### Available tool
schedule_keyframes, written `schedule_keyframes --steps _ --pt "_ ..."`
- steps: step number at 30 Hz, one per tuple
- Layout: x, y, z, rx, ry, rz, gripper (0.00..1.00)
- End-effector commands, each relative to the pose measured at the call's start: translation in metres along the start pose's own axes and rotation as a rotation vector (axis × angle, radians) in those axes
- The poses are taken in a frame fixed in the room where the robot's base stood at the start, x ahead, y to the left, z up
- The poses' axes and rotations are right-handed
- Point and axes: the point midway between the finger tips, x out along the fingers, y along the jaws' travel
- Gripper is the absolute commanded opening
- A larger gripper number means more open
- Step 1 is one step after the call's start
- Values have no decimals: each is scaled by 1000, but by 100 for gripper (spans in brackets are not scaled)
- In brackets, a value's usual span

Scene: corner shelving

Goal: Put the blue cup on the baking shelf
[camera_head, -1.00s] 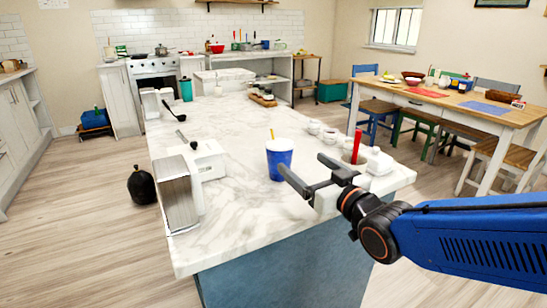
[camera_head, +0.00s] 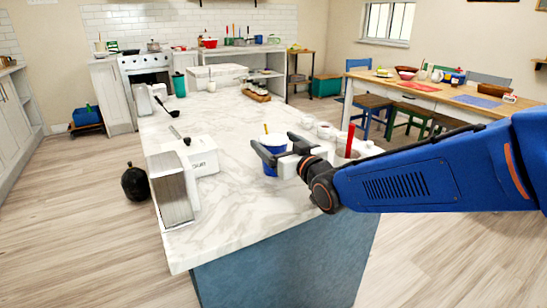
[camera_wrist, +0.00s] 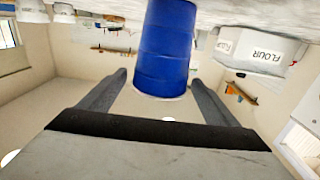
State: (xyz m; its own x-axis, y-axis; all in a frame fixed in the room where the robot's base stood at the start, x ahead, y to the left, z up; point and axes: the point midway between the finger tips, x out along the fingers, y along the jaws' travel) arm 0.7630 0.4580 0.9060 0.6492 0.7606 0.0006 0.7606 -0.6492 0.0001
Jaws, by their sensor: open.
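In the wrist view, which is upside down, the cup (camera_wrist: 165,50) fills the space ahead of and between the tips of the open fingers (camera_wrist: 158,78). I cannot tell whether they touch it. Open shelving stands at the back, but I cannot tell which is the baking shelf.
The marble island (camera_head: 225,120) has clear room left of the cup. A white flour box (camera_head: 202,155) and a metal-fronted appliance (camera_head: 172,188) stand at its left edge. White jars and a red-handled utensil (camera_head: 349,140) are close on the gripper's right. A dining table (camera_head: 440,97) is at right.

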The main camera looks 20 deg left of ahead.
Motion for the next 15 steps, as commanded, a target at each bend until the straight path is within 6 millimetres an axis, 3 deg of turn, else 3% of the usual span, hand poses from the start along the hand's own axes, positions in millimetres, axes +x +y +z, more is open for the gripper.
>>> schedule_keyframes --steps 9,15 --pt "42 0 1 0 -2 0 83" --pt "55 0 0 0 -1 0 83"
